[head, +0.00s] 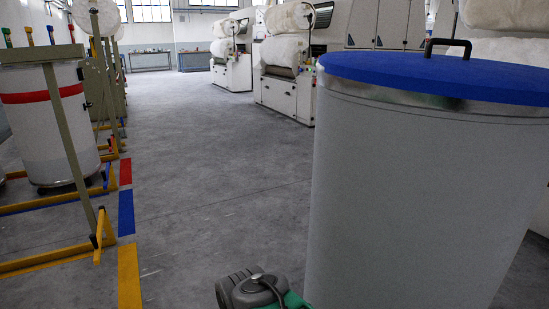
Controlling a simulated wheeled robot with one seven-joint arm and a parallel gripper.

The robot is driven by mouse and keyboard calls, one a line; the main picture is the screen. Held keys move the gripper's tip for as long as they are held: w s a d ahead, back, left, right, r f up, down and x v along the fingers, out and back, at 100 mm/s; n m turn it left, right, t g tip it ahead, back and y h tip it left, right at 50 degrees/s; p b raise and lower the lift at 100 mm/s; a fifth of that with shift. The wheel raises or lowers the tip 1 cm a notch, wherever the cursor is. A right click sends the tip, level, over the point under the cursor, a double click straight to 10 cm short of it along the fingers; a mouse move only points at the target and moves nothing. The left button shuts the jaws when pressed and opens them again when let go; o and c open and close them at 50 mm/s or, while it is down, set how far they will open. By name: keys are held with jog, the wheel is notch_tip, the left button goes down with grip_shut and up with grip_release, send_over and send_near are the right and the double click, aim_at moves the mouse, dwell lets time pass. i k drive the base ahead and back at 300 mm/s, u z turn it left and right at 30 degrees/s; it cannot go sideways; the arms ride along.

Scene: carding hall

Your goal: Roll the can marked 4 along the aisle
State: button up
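A large white can (410,190) with a blue lid (440,78) and a black handle on top fills the right side of the head view, upright and close to me. Its lower end is cut off by the frame. I see no number on the side facing me, so I cannot tell whether it is the can marked 4. A dark grey and green part of my arm shows at the bottom edge, left of this can. My gripper's fingers do not show, and any contact with the can is hidden.
The grey aisle floor (215,150) runs clear into the distance. At left, a white can with a red band (40,125) stands behind yellow floor rails (50,265) and posts. Red, blue and yellow strips mark the aisle's left edge. White carding machines (285,95) line the right.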

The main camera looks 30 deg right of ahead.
aim_at(419, 200)
jog(key=i, duration=3.25)
jog(key=z, duration=2.55)
